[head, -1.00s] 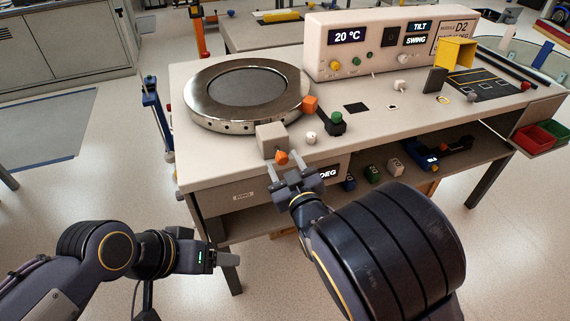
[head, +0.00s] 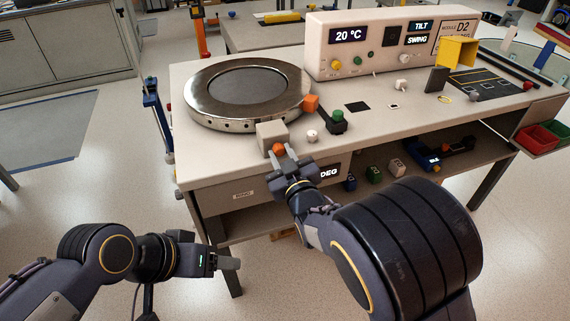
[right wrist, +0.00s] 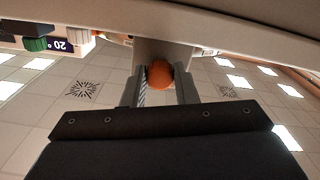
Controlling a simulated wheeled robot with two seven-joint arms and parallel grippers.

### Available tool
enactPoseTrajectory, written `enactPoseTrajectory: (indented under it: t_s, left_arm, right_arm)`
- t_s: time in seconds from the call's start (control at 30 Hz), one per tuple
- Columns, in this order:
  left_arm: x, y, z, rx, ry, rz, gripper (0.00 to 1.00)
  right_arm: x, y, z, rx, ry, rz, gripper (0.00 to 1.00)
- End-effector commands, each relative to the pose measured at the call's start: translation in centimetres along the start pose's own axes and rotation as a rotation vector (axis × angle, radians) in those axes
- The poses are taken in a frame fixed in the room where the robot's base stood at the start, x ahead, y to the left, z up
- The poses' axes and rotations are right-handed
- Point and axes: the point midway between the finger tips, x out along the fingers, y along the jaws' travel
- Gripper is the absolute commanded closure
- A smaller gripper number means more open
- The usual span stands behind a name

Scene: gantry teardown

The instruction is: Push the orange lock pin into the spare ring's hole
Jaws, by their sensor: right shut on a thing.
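The orange lock pin (head: 278,149) shows at the front face of a pale grey block (head: 271,135) at the table's front left. My right gripper (head: 279,153) is shut on the pin, one finger on each side. In the right wrist view the pin's rounded orange end (right wrist: 159,75) sits between the fingers, against the pale block. The pin's far end and any hole in front of it are hidden. A silver ring (head: 228,124) with small dark side holes lies behind the block. I cannot tell which part is the spare ring. My left gripper (head: 226,262) hangs low, away from the table.
A white knob (head: 312,135) and a green-topped black part (head: 337,121) stand right of the block. The control console (head: 390,45) lines the back. The tabletop's front middle is mostly clear.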

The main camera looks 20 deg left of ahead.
Motion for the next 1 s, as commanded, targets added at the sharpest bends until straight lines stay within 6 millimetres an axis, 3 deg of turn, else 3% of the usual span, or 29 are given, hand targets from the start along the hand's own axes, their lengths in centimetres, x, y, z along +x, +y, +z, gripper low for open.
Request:
enactPoseTrajectory:
  t_s: [0.2,0.23,0.37,0.73,1.0]
  left_arm:
    - [-0.1,0.0,-0.1,0.000,0.000,0.000,0.36]
    - [-0.1,0.0,-0.1,0.000,0.000,0.000,0.36]
    - [-0.1,0.0,-0.1,0.000,0.000,0.000,0.36]
    - [-0.1,0.0,0.0,0.000,0.000,0.000,0.36]
    - [0.1,0.0,0.0,0.000,0.000,0.000,0.36]
  right_arm:
    - [0.1,0.1,-0.2,-0.001,0.002,0.002,1.00]
    - [0.1,0.1,-0.2,-0.001,0.002,0.002,0.70]
    - [0.1,0.1,-0.2,-0.001,0.002,0.002,0.53]
    - [-0.5,0.1,-0.2,0.000,0.003,0.002,0.52]
    - [-5.0,0.1,-0.2,0.001,0.001,0.001,0.52]
